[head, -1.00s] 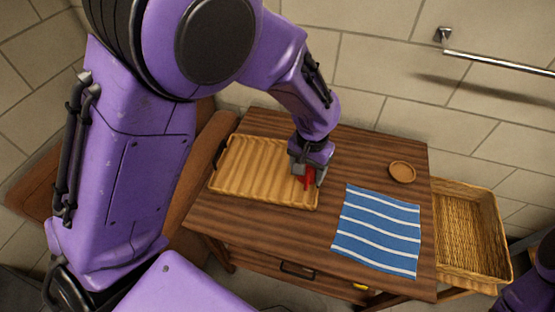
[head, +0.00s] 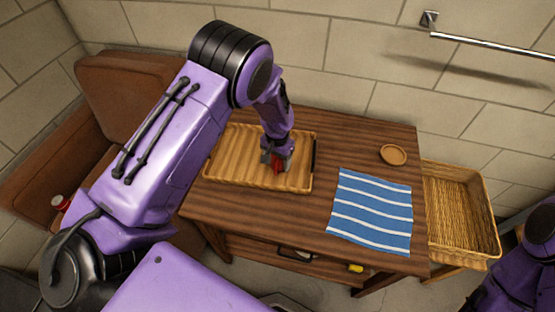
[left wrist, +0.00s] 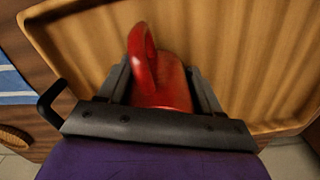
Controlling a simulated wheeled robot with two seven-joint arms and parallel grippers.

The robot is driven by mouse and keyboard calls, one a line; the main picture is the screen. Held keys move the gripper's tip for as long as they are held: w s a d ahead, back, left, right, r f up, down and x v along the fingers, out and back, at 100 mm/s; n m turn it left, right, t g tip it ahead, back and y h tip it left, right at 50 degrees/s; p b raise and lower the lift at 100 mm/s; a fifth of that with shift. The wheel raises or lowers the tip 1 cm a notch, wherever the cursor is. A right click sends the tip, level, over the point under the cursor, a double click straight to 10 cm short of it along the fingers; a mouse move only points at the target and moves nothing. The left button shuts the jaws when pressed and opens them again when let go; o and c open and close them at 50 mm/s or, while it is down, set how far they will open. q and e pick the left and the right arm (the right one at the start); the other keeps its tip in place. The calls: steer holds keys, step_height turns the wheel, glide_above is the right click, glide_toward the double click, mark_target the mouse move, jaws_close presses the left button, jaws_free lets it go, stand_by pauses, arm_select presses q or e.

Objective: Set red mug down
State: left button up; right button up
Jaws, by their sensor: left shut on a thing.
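The red mug (head: 278,168) is held by my left gripper (head: 275,157) over the right half of the ribbed wooden tray (head: 232,170). In the left wrist view the mug (left wrist: 165,85) sits between the two fingers, its handle up toward the top of the picture. The tray (left wrist: 240,50) fills most of the background there. I cannot tell whether the mug's base touches the tray. My right gripper is not in view; only part of my right arm shows at the lower right.
A blue striped cloth (head: 370,215) and a small round wooden dish (head: 393,154) lie on the table (head: 255,222) right of the tray. A wicker basket (head: 458,210) stands beyond the table's right edge. A brown chair (head: 130,85) stands at left, with a red-and-white item (head: 60,202) on it.

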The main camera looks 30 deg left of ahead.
arm_select(q)
steer(key=shift+f, duration=0.2)
steer(key=o, duration=1.2)
step_height(320, 180, up, 12)
steer(key=shift+r, duration=0.15)
steer(key=shift+r, duration=0.1)
